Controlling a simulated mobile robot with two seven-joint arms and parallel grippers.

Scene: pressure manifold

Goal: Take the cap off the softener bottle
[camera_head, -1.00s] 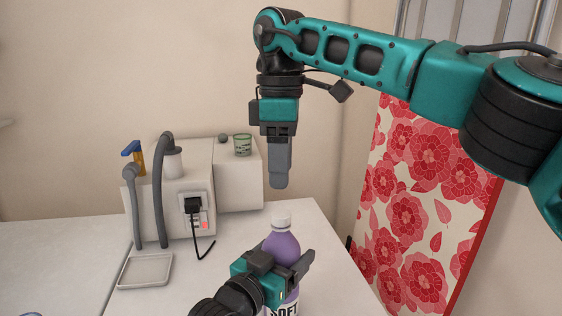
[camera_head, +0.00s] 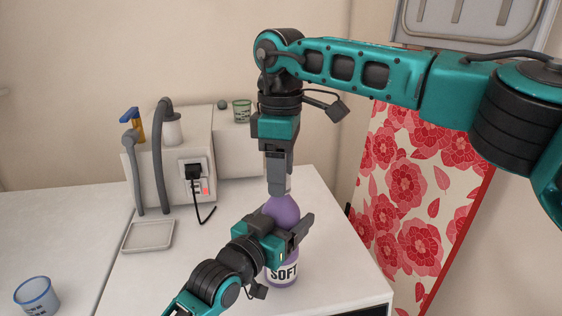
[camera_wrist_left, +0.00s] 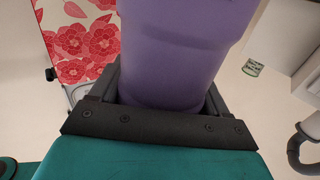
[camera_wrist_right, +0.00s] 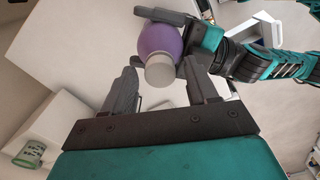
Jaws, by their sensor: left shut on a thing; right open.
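The purple softener bottle (camera_head: 283,211) stands upright at the front of the white counter, with part of its "SOFT" label visible. My left gripper (camera_head: 290,232) is shut around the bottle's body below the shoulder; the left wrist view shows the purple body (camera_wrist_left: 180,50) between its fingers. The white cap (camera_wrist_right: 160,72) is on top of the bottle. My right gripper (camera_head: 279,188) points down from above and is open, with its fingertips either side of the cap in the right wrist view. The head view mostly hides the cap behind these fingers.
A white appliance (camera_head: 180,150) with grey hoses and a black plug stands behind left. A shallow tray (camera_head: 148,235) and a blue-rimmed cup (camera_head: 37,295) lie left. A green cup (camera_head: 242,110) sits at the back. A red floral panel (camera_head: 410,200) stands right.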

